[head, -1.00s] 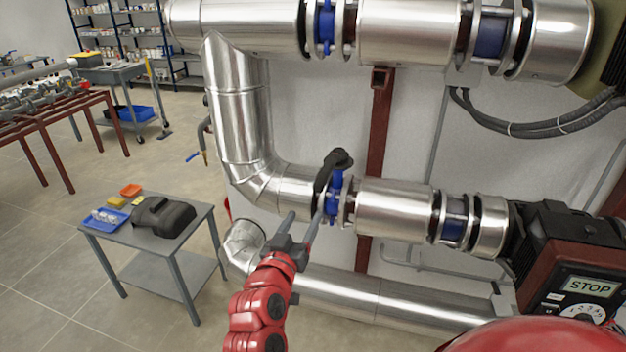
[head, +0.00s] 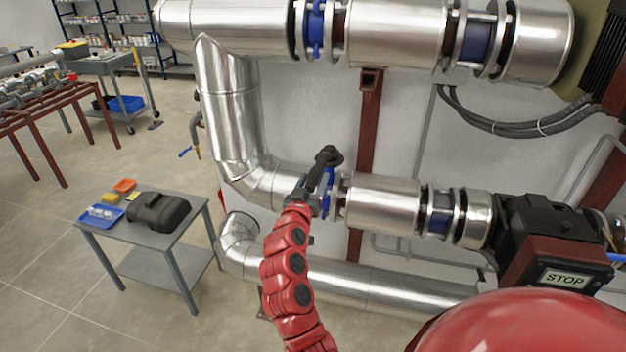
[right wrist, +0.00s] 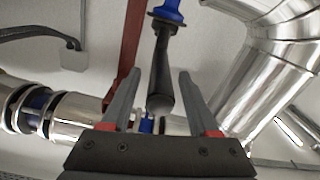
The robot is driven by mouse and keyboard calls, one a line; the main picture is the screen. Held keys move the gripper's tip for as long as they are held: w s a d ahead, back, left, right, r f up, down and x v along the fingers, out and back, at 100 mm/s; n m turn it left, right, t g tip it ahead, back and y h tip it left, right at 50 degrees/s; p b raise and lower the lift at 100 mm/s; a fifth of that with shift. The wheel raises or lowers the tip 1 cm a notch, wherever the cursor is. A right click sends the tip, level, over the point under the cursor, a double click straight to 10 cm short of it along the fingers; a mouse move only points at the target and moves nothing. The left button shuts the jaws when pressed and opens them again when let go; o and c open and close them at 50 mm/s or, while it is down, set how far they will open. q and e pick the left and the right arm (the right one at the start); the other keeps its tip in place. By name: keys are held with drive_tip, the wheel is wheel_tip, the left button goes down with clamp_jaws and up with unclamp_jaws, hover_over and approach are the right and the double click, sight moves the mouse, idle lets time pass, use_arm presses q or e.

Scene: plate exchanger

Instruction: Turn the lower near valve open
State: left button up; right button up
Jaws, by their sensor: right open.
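The lower near valve has a blue body (head: 329,192) in the lower silver pipe and a black lever handle (head: 324,162). In the head view the handle slants up and to the right from beside the blue body. My right gripper (head: 318,184) is at the handle's lower part and hides some of the valve. In the right wrist view my right gripper (right wrist: 158,85) is open, and the black handle (right wrist: 161,70) shows between its two fingers, with a gap on each side. Contact cannot be told. My left gripper is not in view.
An upper silver pipe (head: 390,32) runs above, and another pipe (head: 370,288) below. Open floor lies around the table.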

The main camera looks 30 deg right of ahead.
clamp_jaws()
idle(1.4)
